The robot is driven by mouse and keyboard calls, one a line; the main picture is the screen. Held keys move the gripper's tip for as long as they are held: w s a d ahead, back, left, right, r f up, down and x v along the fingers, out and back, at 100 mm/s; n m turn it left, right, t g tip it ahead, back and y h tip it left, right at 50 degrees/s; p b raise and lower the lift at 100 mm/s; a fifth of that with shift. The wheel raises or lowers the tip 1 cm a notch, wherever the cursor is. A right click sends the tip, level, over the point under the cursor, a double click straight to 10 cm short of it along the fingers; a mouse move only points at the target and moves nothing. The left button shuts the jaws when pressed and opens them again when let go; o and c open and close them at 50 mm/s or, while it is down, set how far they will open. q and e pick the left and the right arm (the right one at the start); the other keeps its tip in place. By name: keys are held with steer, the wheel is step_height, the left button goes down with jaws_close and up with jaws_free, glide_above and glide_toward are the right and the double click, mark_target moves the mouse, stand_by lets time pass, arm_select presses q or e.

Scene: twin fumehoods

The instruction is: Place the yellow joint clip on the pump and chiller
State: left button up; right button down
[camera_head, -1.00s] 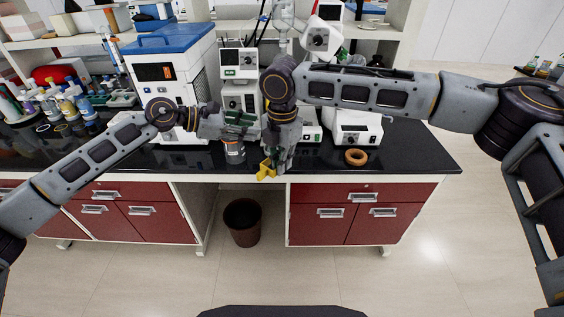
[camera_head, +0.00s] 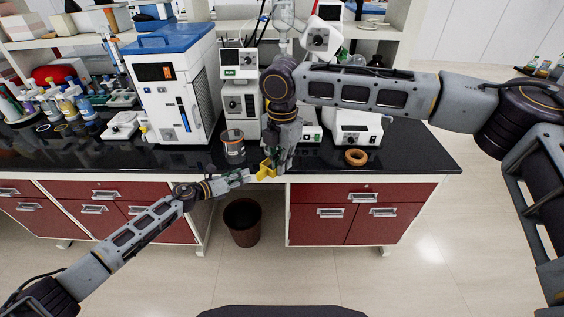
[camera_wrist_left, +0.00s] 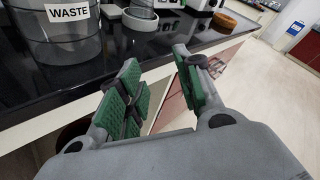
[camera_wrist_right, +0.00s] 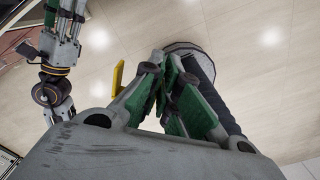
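The yellow joint clip (camera_head: 266,169) is at my right gripper (camera_head: 281,163), just above the bench's front edge. In the right wrist view the clip (camera_wrist_right: 118,78) sticks out beside the left finger of that gripper (camera_wrist_right: 165,75), whose fingers are close together and partly hide it. My left gripper (camera_head: 243,175) is just left of the clip, pointing towards it. In the left wrist view this gripper (camera_wrist_left: 160,85) is open with nothing between its fingers. The blue-lidded white unit (camera_head: 175,95), apparently the chiller, stands behind on the left. A white-grey box (camera_head: 240,102), possibly the pump, stands beside it.
A beaker labelled WASTE (camera_wrist_left: 68,30) stands near the bench edge, also in the head view (camera_head: 233,148). A brown ring (camera_head: 356,157) lies to the right. A bin (camera_head: 243,222) is on the floor below. Bottles (camera_head: 70,100) crowd the left side.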

arm_select(q)
steer(key=s+a+f+n+t+y, duration=0.1)
steer(key=s+a+f+n+y, duration=0.2)
steer(key=f+n, duration=0.55)
steer(key=s+a+f+n+t+y, duration=0.15)
steer(key=a+f+n, duration=0.4)
steer(key=f, duration=0.65)
steer(key=s+a+f+n+g+y, duration=0.2)
steer(key=s+f+n, duration=0.3)
steer(key=s+f, duration=0.25)
steer(key=s+a+f+n+g+y, duration=0.1)
steer(key=s+a+f+n+y, duration=0.2)
steer(key=s+f, duration=0.45)
steer(key=s+d+f+n+g, duration=0.1)
steer(key=s+f+n+g, duration=0.2)
steer(key=s, duration=1.1)
steer(key=s+d+f+n+g+y, duration=0.1)
steer(key=s+f+n+g, duration=0.2)
steer(key=s+f+n, duration=0.3)
steer(key=s+d+f+n+g, duration=0.1)
steer(key=s+f+n+g, duration=0.2)
steer(key=s+f, duration=0.8)
steer(key=s+n, duration=0.2)
steer(key=s, duration=0.9)
steer(key=shift+s+d+f+n, duration=0.15)
steer(key=shift+s+f+n, duration=0.05)
steer(key=shift+f+n, duration=0.1)
